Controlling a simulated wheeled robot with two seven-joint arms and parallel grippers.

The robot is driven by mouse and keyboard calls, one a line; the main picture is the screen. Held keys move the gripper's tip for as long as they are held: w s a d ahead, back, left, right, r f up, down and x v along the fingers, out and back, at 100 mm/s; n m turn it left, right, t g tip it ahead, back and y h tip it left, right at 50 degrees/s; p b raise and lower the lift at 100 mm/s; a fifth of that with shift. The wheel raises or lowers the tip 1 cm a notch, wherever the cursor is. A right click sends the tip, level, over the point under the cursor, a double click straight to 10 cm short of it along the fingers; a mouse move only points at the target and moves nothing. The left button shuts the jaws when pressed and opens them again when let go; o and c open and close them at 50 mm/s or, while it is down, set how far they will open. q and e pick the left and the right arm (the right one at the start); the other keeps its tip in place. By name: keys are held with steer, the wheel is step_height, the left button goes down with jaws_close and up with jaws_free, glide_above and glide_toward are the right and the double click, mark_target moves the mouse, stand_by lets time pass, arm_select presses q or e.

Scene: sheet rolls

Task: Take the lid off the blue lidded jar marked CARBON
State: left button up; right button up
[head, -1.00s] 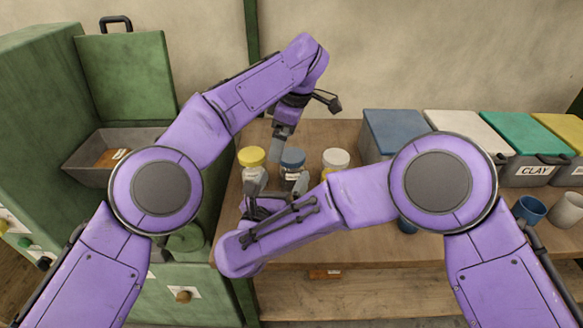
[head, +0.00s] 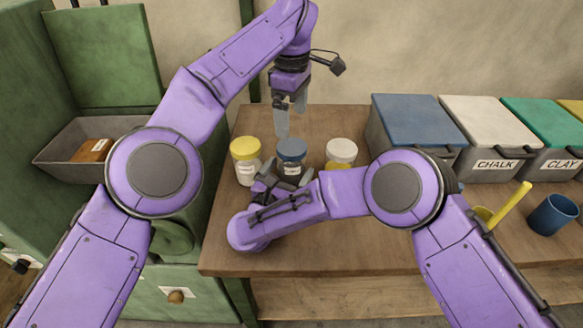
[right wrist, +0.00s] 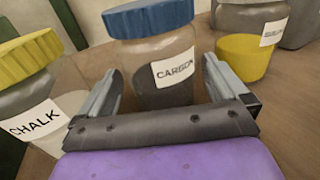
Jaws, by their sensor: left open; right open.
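The blue-lidded jar (head: 291,152) stands upright on the wooden bench between two other jars. Its CARBON label (right wrist: 174,68) and blue lid (right wrist: 148,17) show in the right wrist view; the lid is on. My right gripper (right wrist: 165,85) is open, with one finger on each side of the jar body, below the lid; I cannot tell whether they touch it. In the head view this gripper (head: 284,180) is low in front of the jar. My left gripper (head: 290,114) is open and points down above the blue lid, apparently apart from it.
A yellow-lidded jar (head: 245,160), labelled CHALK, stands close on the left. A white-lidded jar (head: 341,152) with yellow contents stands on the right. Lidded bins, including a blue-lidded one (head: 408,118), line the back right. A blue cup (head: 553,214) stands at the right.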

arm_select(q)
steer(key=shift+s+r, duration=0.3)
steer(key=shift+s, duration=0.15)
arm_select(e)
steer(key=shift+w+d+r, duration=0.25)
steer(key=shift+w+d, duration=0.15)
steer(key=shift+w, duration=0.25)
arm_select(q)
steer(key=shift+w, duration=0.1)
arm_select(e)
steer(key=shift+w, duration=0.1)
arm_select(q)
steer(key=shift+w+f, duration=0.1)
steer(key=shift+f, duration=0.05)
arm_select(e)
steer(key=shift+w+f, duration=0.1)
